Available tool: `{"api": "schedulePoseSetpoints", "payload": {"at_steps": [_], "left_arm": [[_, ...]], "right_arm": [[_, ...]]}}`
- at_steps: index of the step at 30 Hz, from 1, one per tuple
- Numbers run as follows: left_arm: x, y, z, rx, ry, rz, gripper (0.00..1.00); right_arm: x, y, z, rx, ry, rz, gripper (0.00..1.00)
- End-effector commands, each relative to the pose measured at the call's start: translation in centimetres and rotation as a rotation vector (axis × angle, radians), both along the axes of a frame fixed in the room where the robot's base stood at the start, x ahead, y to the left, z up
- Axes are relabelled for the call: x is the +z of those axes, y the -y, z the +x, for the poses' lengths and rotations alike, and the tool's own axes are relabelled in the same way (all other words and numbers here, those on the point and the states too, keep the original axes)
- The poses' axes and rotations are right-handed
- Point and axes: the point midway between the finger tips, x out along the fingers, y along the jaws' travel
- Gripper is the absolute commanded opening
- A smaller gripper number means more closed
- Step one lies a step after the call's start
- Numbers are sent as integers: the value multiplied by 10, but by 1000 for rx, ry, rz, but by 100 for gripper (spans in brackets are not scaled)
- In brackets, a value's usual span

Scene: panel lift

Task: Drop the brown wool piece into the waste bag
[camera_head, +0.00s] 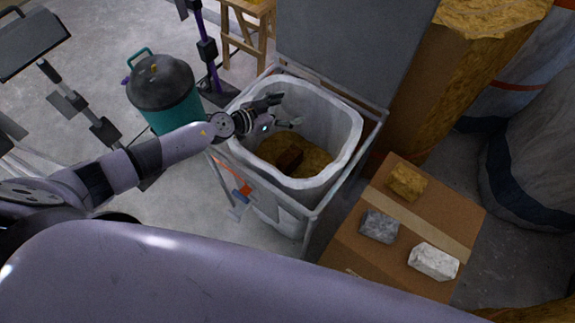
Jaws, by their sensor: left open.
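The waste bag (354,118) is a white open sack hung in a metal frame. Yellow-brown wool covers its bottom, and a darker brown wool piece (289,158) lies on top of it inside the bag. My left gripper (288,110) is over the bag's left part, above the inside. Its fingers are spread apart with nothing between them. The brown piece lies below the gripper, apart from it. My right gripper is not in view.
A cardboard box (372,258) at the right bears a yellow-brown piece (408,182), a grey piece (379,226) and a white piece (433,261). A teal canister (177,113) stands left of the bag. A grey panel (350,45) rises behind it.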

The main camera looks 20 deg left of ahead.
Motion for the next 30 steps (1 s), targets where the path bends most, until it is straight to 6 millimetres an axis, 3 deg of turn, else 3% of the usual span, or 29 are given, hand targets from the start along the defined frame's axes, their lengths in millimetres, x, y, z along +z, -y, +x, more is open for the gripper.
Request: {"api": "schedulePoseSetpoints", "payload": {"at_steps": [7, 18, 30], "left_arm": [[8, -14, -17, -1, 0, 6, 73], [35, -52, -73, 2, -5, -1, 73], [46, -64, -90, 0, 0, 0, 73]], "right_arm": [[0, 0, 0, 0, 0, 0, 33], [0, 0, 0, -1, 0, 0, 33], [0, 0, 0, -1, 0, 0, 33]]}}
